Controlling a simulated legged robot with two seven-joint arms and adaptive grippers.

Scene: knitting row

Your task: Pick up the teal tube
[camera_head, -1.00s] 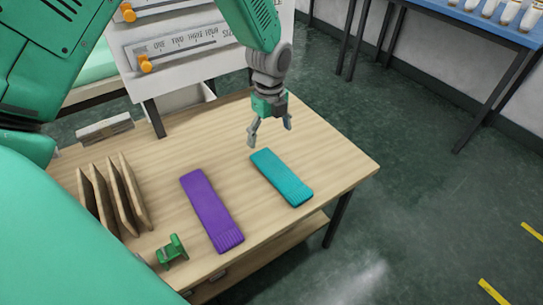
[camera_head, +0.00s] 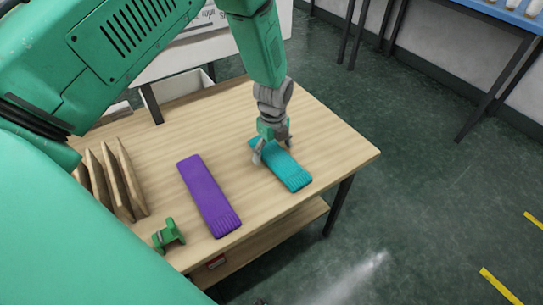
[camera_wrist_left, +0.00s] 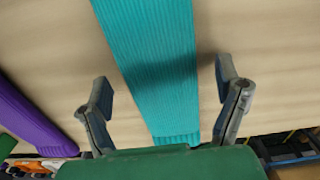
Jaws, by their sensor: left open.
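The teal tube (camera_head: 286,170) is a flat, ribbed knitted piece lying on the wooden table, right of the purple piece. My left gripper (camera_head: 272,156) is down over its far end, with the fingers apart. In the left wrist view the teal tube (camera_wrist_left: 158,70) runs between the two open fingers of the left gripper (camera_wrist_left: 163,95), with a gap on each side. The gripper hides part of the tube's far end in the head view. My right gripper is not in view.
A purple knitted piece (camera_head: 209,197) lies to the left, parallel to the teal one. A green clip-like object (camera_head: 168,236) and several upright wooden boards (camera_head: 125,180) stand farther left. The table (camera_head: 325,140) is clear on the right, up to its edge.

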